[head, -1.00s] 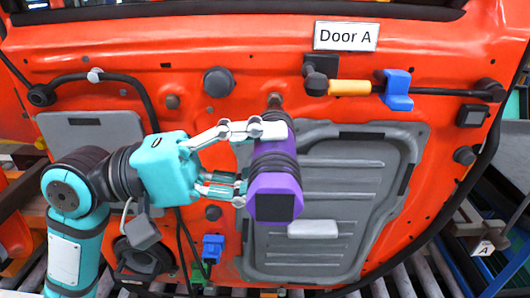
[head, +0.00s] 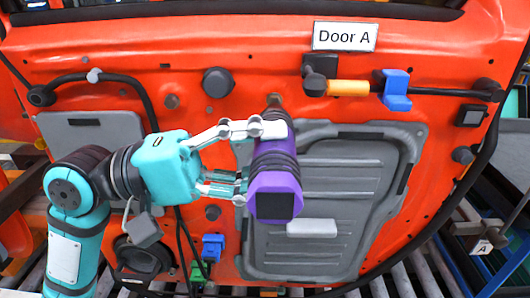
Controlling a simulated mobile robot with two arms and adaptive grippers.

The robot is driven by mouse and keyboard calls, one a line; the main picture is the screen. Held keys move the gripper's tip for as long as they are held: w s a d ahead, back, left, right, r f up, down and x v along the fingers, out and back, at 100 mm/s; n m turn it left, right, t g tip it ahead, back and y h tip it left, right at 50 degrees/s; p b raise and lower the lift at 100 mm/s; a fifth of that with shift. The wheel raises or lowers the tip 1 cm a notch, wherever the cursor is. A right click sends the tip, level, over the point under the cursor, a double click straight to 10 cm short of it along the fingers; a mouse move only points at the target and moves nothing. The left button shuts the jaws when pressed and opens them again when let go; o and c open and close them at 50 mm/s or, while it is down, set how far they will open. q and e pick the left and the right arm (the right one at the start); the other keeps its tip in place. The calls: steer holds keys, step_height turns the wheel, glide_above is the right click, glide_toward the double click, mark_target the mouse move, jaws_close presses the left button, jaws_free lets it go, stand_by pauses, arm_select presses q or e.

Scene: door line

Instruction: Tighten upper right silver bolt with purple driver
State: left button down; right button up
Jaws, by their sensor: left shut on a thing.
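My left gripper (head: 236,160) is shut on the purple driver (head: 274,185), which has black bands and a dark square end facing me. I cannot tell whether this tip is the driver's bit or the silver bolt, or whether the two touch. The grey panel (head: 340,220) on the door is partly hidden behind the driver. My right gripper is not in view.
A blue clip (head: 396,90) and an orange sleeve (head: 348,88) sit on a black rod at upper right. A "Door A" sign (head: 345,37) is above. A blue connector (head: 213,247) and a green connector (head: 198,271) hang below on cables. Rollers run along the bottom.

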mark_target(263, 188)
arm_select(q)
steer(key=shift+w+r, duration=0.1)
steer(key=shift+w, duration=0.2)
steer(key=shift+w, duration=0.65)
stand_by(1.6)
steer(key=shift+s, duration=0.1)
steer(key=shift+s+p, duration=0.4)
steer(key=shift+s, duration=0.6)
steer(key=shift+s+p, duration=0.45)
steer(key=shift+s, duration=1.95)
